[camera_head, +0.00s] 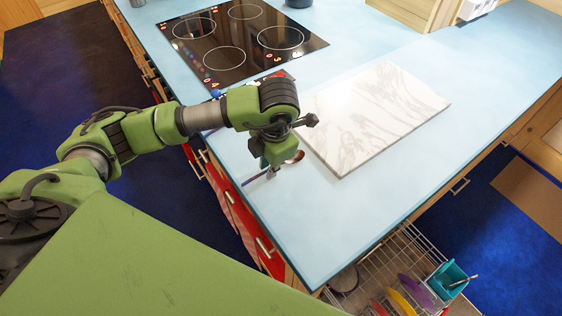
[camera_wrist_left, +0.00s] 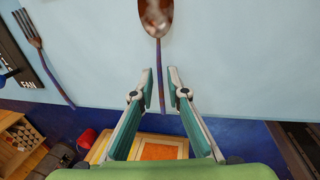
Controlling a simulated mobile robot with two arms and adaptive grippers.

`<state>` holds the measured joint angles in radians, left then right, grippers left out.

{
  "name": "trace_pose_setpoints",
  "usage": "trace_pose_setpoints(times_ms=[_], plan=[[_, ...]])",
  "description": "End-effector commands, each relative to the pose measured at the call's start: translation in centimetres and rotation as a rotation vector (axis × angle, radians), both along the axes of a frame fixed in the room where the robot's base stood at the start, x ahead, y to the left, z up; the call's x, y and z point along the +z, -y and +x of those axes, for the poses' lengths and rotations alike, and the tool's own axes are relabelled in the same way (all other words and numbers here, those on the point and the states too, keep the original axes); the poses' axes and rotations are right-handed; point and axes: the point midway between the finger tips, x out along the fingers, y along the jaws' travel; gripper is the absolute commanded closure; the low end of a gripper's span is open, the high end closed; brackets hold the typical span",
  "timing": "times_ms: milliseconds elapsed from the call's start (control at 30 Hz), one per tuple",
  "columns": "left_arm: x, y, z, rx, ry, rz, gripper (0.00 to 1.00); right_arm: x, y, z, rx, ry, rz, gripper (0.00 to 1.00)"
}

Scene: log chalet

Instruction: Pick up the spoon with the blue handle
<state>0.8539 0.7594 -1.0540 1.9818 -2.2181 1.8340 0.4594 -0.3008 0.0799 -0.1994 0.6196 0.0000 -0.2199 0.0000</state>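The spoon (camera_wrist_left: 155,18) has a brown, coppery bowl and a thin blue-purple handle. It lies on the light blue counter near its edge. In the head view its bowl (camera_head: 296,157) shows beside my left gripper (camera_head: 272,167), and the gripper hides part of the spoon. In the left wrist view my left gripper (camera_wrist_left: 161,88) is open, and the handle's end appears between its two fingertips. I cannot tell how far the fingertips are above or around the handle. My right gripper is not in view.
A fork (camera_wrist_left: 42,50) with a blue-purple handle lies left of the spoon in the wrist view. A white marble board (camera_head: 375,115) lies to the right on the counter (camera_head: 370,205). A black cooktop (camera_head: 240,40) is behind. An open wire drawer (camera_head: 400,270) sticks out at the front.

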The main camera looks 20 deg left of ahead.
Motion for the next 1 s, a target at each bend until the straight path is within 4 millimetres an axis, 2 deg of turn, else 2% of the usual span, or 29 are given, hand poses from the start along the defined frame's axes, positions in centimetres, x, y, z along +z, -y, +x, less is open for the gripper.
trace_pose_setpoints(times_ms=[67,100,133,500,667,833,933,1000], plan=[[0.0,0.0,0.0,0.0,0.0,0.0,0.88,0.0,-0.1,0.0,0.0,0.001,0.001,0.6],[0.0,0.0,0.0,0.0,0.0,0.0,0.98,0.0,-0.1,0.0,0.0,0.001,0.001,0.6],[0.0,0.0,0.0,0.0,0.0,0.0,1.0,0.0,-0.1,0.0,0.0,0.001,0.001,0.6],[0.1,0.0,0.0,0.0,0.001,-0.001,1.0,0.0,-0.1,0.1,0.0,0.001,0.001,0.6],[0.9,0.1,0.1,0.0,0.004,-0.002,1.0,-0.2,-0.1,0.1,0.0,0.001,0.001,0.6],[3.1,0.1,0.1,0.0,0.005,-0.001,1.0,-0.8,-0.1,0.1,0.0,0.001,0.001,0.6],[4.8,1.2,-1.1,-0.007,0.007,-0.003,1.0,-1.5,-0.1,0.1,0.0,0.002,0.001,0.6],[6.8,1.9,-2.1,-0.007,0.01,-0.002,1.0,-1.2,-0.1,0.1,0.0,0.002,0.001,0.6]])
